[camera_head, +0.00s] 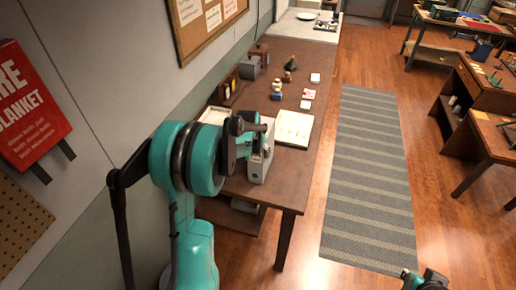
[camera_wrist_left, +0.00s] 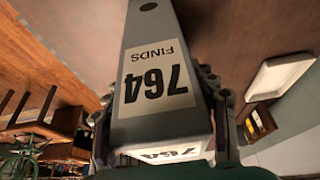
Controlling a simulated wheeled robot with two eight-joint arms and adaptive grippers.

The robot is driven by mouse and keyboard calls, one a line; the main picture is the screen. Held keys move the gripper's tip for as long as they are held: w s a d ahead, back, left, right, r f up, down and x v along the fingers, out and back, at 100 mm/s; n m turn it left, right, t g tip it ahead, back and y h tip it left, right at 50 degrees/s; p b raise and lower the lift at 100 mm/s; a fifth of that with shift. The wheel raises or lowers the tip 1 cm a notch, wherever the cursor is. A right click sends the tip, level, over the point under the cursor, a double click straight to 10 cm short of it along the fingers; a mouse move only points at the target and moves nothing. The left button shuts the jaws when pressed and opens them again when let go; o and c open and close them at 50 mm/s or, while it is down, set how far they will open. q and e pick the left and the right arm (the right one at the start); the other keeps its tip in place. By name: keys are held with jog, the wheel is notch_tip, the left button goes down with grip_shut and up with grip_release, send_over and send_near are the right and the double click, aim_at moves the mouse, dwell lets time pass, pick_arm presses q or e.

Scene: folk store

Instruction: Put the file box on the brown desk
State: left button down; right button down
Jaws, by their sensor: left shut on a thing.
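The file box (camera_head: 259,165) is grey with a white label. In the left wrist view the file box (camera_wrist_left: 158,40) fills the middle, its label reading "764 FINDS". My left gripper (camera_wrist_left: 162,108) is shut on it, with a finger on either side. In the head view the left gripper (camera_head: 249,136) is partly hidden by my own wrist. The box is near the front end of the long brown desk (camera_head: 283,187). I cannot tell whether its base touches the desktop.
Small items and grey boxes (camera_head: 250,67) stand farther back. A striped rug (camera_head: 367,180) covers the floor to the right. Other desks stand beyond it.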

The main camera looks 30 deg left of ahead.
pick_arm(q)
jog(key=shift+c, duration=2.3)
grip_release()
jog(key=shift+d, duration=0.1)
jog(key=shift+s+r, duration=0.1)
jog(key=p+v, duration=0.2)
jog(key=v, duration=1)
jog(key=s+d+r+m+t, duration=0.1)
jog(key=s+d+r, duration=0.1)
jog(key=s+d, duration=0.35)
jog(key=s+d+r+m, duration=0.1)
jog(key=s+d+r, duration=0.2)
jog(key=s+d, duration=0.3)
jog(key=s+d+f+t+h, duration=0.1)
jog(key=s+d+f, duration=0.2)
jog(key=s+d, duration=0.5)
jog(key=shift+s+m+t, duration=0.4)
jog(key=shift+s, duration=0.05)
jog(key=shift+f, duration=0.1)
